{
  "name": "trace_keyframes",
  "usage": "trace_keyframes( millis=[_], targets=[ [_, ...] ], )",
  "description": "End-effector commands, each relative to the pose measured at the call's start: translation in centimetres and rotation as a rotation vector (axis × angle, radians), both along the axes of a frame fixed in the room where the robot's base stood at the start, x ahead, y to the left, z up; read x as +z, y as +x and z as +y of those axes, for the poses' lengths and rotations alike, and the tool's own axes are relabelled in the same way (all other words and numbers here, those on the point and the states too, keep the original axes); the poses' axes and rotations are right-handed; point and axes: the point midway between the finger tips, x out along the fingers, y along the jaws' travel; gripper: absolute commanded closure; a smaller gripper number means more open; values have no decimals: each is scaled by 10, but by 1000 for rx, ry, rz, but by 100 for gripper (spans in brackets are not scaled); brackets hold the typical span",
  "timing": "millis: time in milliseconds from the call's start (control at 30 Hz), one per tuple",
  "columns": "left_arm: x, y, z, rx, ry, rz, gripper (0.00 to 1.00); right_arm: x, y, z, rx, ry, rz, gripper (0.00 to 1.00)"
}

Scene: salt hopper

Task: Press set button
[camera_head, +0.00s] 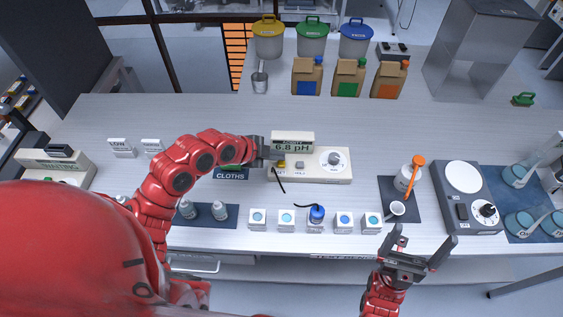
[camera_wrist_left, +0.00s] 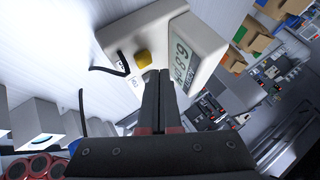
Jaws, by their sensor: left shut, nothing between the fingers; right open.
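The pH meter (camera_head: 320,177) is a cream box on the table with an upright display (camera_head: 293,143) reading 6.8 pH and a dial (camera_head: 334,159) at its right. A yellow button (camera_head: 281,164) shows on its left part, just past my left fingertips. In the left wrist view, the yellow button (camera_wrist_left: 143,59) stands clear beyond the fingertips. My left gripper (camera_head: 277,152) is shut and empty at the meter's left end; in the wrist view (camera_wrist_left: 158,75) its tips overlap the meter's face. I cannot tell whether they touch it. No readable "set" label shows. My right gripper (camera_head: 420,241) is open and empty at the front edge.
A white jar (camera_head: 405,177) and a hotplate-like device (camera_head: 466,201) stand right. A cloths box (camera_head: 230,175) lies beneath my left arm.

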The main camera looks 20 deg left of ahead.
Motion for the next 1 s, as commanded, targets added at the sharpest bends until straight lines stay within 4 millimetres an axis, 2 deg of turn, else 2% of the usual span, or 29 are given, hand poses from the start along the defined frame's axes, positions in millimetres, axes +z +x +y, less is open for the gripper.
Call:
trace_keyframes(
  millis=[400,700,1000],
  targets=[
    [-1,0,0,0,0,0,100,-1,0,0,0,0,0,0],
    [-9,0,0,1,1,0,100,-11,0,0,0,0,0,0],
    [-8,0,0,0,0,0,100,-10,0,0,0,0,0,0]
  ],
)
